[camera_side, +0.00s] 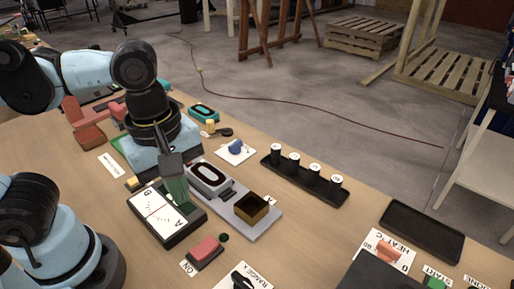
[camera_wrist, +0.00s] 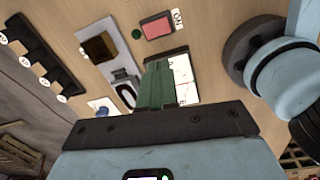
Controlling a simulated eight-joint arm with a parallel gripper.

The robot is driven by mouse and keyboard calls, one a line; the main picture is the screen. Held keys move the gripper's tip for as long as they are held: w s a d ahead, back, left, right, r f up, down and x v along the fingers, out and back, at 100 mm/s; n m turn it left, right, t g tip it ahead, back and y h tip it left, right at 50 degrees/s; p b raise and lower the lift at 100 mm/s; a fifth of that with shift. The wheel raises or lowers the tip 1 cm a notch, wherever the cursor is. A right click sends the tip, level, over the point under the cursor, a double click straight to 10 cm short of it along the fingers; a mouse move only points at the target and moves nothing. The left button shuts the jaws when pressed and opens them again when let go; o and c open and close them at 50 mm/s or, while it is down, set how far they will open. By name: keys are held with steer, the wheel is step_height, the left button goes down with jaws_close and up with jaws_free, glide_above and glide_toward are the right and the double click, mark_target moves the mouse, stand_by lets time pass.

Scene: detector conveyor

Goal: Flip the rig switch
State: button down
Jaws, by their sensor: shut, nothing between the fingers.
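A red rocker switch (camera_side: 206,248) in a dark base sits near the front edge of the table, with an ON label beside it. It also shows at the top of the wrist view (camera_wrist: 157,27). I take it to be the rig switch, though no label names it so. A small dark green round lamp (camera_side: 223,237) is next to it. My gripper (camera_side: 178,200) has green fingers pointing down, shut and empty, over the white-faced meter (camera_side: 155,217). The fingers also show in the wrist view (camera_wrist: 156,82). They are apart from the switch, behind it and to its left.
A grey rig (camera_side: 262,226) with an oval ring and a brass-coloured open box stands right of my gripper. A black rack (camera_side: 272,165) holds several white-topped cylinders. An empty black tray (camera_side: 425,228) lies at right. A RANGE card (camera_side: 240,279) with a black knob is near the front.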

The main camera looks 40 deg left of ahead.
mark_target(190, 253)
steer(key=shift+s+d+r+n+g, duration=0.15)
steer(key=shift+s+n, duration=0.2)
steer(key=shift+n, duration=0.1)
steer(key=shift+s+d+r+n+g, duration=0.1)
steer(key=shift+s+r+n+g, duration=0.05)
steer(key=shift+s+n, duration=0.25)
steer(key=shift+w, duration=0.1)
steer(key=shift+f, duration=7)
steer(key=shift+f, duration=0.25)
steer(key=shift+r, duration=0.1)
